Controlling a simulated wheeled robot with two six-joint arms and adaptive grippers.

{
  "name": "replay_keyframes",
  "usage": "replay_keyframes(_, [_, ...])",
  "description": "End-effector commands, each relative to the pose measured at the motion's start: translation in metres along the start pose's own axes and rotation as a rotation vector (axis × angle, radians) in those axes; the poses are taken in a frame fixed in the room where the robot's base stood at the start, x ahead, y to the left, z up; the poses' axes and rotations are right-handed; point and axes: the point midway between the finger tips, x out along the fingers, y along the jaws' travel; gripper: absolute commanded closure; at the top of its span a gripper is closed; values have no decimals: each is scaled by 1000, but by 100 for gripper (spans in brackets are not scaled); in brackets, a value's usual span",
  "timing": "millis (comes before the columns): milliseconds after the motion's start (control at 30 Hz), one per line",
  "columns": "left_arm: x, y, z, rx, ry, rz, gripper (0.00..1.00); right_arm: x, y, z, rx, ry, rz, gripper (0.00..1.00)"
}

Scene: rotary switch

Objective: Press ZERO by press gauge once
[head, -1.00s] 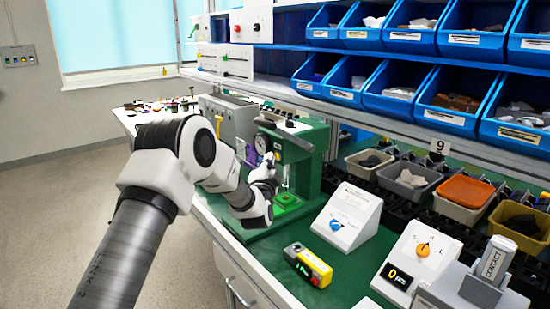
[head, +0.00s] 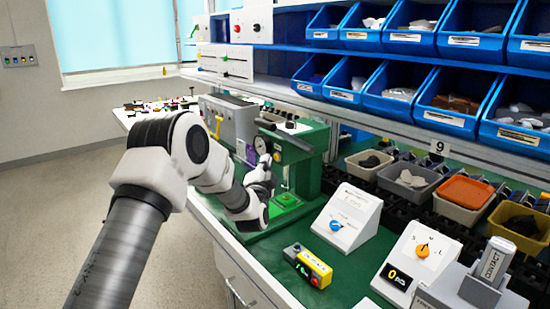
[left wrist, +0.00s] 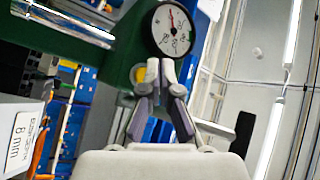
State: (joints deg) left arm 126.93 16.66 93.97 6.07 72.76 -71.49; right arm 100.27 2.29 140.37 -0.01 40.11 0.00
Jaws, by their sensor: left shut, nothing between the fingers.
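The green press (head: 308,150) stands at the back left of the bench, with its round white gauge (head: 261,145) facing left. In the left wrist view the gauge (left wrist: 173,29) is close, with a red needle. Below it is a yellow round part (left wrist: 138,73), partly behind my fingers; I can read no ZERO label on it. My left gripper (head: 266,164) is in front of the press, close to the gauge. In the wrist view its two fingertips (left wrist: 160,70) are together and empty, just under the gauge. I cannot tell whether they touch the press. My right gripper is not in view.
A yellow and black box (head: 308,266), a white box with a blue knob (head: 347,216) and one with an orange knob (head: 416,262) stand on the green bench top. Blue bins (head: 448,100) fill the shelves above. A grey machine (head: 228,118) stands left of the press.

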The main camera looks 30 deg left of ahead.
Motion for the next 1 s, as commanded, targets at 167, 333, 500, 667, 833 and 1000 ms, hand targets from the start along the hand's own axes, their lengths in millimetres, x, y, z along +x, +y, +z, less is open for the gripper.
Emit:
replay_keyframes(167, [0,0,0,0,0,0,100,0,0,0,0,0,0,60])
replay_keyframes(333, [-5,-4,4,1,-2,2,100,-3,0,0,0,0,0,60])
replay_keyframes(500, [-18,-14,13,0,-2,2,100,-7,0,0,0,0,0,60])
replay_keyframes(667, [-28,-22,21,0,-2,1,100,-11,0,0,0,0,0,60])
replay_keyframes(833, [-35,-26,25,0,0,1,100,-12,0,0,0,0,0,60])
replay_keyframes(1000, [-35,-25,25,0,0,1,100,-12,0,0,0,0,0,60])
